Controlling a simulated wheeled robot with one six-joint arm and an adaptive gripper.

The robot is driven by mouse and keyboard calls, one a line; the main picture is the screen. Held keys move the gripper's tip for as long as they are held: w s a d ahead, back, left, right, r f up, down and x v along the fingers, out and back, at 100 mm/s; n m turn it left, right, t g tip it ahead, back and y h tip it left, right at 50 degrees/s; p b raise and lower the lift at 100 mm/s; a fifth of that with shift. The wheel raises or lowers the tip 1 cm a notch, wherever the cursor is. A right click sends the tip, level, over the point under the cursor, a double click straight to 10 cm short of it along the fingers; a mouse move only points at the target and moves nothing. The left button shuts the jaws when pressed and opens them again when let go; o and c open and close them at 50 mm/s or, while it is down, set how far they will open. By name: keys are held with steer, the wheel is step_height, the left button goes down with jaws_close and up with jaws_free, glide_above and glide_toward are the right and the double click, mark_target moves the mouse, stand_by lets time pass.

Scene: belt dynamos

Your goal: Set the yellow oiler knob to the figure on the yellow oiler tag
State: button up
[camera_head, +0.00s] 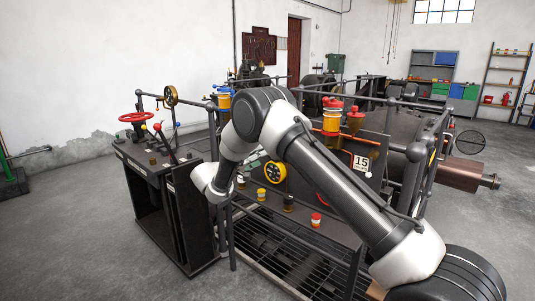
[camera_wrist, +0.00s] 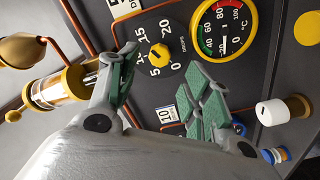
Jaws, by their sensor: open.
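The yellow oiler knob (camera_wrist: 162,50) shows in the wrist view, with a dark mark line, on a dark dial with figures from 0 to 20. I cannot tell its exact setting. My gripper (camera_wrist: 160,60) is open, its green-padded fingers on either side of the knob in the picture. I cannot tell whether they touch it. A tag with 10 (camera_wrist: 167,115) sits below the dial. A second tag (camera_wrist: 123,8) is cut off at the top edge. I cannot tell which is the yellow oiler's. A brass and glass oiler (camera_wrist: 47,90) is at left. My arm hides the gripper in the head view.
A yellow-rimmed temperature gauge (camera_wrist: 226,38) is close to the right finger. A copper pipe (camera_wrist: 80,30) runs past the dial. In the head view, a tag reads 15 (camera_head: 361,162), near the red-topped oilers (camera_head: 332,112).

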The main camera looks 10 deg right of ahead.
steer(key=x, duration=0.6)
steer(key=shift+d, duration=0.25)
steer(key=shift+w, duration=0.15)
steer(key=shift+c, duration=0.3)
steer(key=c, duration=1)
